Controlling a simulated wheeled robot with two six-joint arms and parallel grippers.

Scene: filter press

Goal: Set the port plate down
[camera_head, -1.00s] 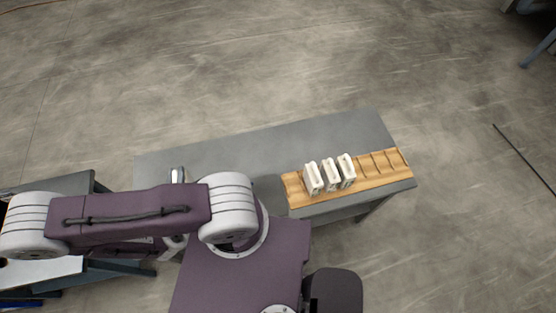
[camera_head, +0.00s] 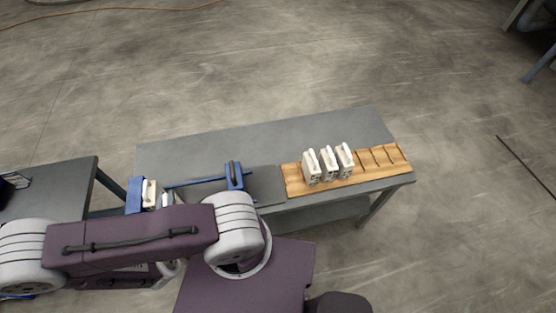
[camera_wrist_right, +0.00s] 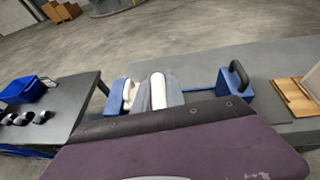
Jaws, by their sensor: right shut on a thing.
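My right gripper (camera_head: 168,200) is partly hidden behind my purple arm at the left part of the blue filter press frame. In the right wrist view my right gripper (camera_wrist_right: 159,92) shows as grey fingers shut on a white plate, taken as the port plate (camera_wrist_right: 158,90). Another white plate (camera_wrist_right: 130,92) stands left of it, beside the press's blue end block (camera_wrist_right: 108,88); it also shows in the head view (camera_head: 150,191). Whether the held plate touches the press rails is hidden. My left gripper is not in view.
A wooden slotted rack (camera_head: 385,172) holds three upright white plates (camera_head: 328,164); its right slots are empty. The blue handled block (camera_head: 234,176) closes the press's right side. The grey table (camera_head: 260,137) is clear behind. Another table (camera_wrist_right: 65,108) at left carries a blue bin (camera_wrist_right: 27,89).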

